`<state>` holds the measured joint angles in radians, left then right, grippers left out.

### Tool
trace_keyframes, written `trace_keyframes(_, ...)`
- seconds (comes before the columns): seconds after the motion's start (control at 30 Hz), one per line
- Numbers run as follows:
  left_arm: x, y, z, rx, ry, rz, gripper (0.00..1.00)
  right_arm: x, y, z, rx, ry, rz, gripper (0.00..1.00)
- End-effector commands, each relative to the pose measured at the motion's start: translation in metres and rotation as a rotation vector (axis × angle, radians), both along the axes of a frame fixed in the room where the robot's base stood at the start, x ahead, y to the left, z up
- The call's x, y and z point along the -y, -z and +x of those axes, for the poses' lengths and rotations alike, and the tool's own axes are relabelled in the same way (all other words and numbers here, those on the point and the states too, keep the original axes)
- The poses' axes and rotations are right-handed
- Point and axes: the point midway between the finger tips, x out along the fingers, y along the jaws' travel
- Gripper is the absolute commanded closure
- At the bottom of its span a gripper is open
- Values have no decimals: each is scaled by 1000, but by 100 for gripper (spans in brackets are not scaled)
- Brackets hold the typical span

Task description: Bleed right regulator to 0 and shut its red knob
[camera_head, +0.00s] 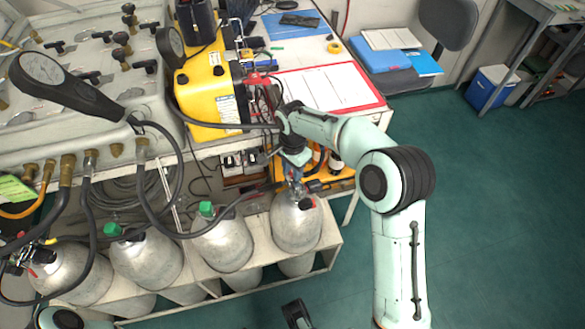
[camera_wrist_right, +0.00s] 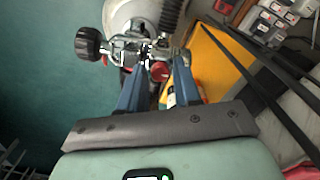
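My right gripper (camera_head: 292,180) reaches down in the head view to the valve top of the rightmost grey cylinder (camera_head: 297,222). In the right wrist view its two blue fingers (camera_wrist_right: 162,65) stand apart, open, at the metal regulator (camera_wrist_right: 130,48) and valve. A red knob (camera_wrist_right: 160,72) sits between the fingertips; I cannot tell whether they touch it. A black knob (camera_wrist_right: 88,44) sticks out to the left of the regulator. No gauge reading can be made out at this valve.
Other cylinders (camera_head: 222,243) stand in the white rack to the left, some with green caps. Black hoses (camera_head: 165,215) loop in front of the air panel (camera_head: 80,55). A yellow case (camera_head: 213,100) stands behind. Green floor (camera_head: 490,220) is open at the right.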

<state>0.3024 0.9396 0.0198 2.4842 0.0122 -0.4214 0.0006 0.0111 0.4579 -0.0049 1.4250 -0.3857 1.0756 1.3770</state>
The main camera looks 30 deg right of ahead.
Motion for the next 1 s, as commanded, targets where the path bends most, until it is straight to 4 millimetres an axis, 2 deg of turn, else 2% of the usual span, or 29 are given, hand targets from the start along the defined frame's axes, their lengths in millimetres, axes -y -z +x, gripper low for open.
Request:
trace_keyframes(0.07, 0, 0, 0, 0, 0, 0, 57, 0, 0, 0, 0, 0, 0, 67)
trace_keyframes(0.17, 0, 0, 0, 0, 0, 0, 57, 0, 0, 0, 0, 0, 0, 96)
trace_keyframes(0.2, 0, 0, 0, 0, 0, 0, 57, 0, 0, 0, 0, 0, 0, 100)
trace_keyframes(0.63, 0, -4, -2, -5, 1, -1, 57, 0, -1, 0, 0, -68, 0, 100)
trace_keyframes(1.0, 0, -18, -7, -26, 6, -4, 57, 0, -3, 0, 0, -355, -1, 100)
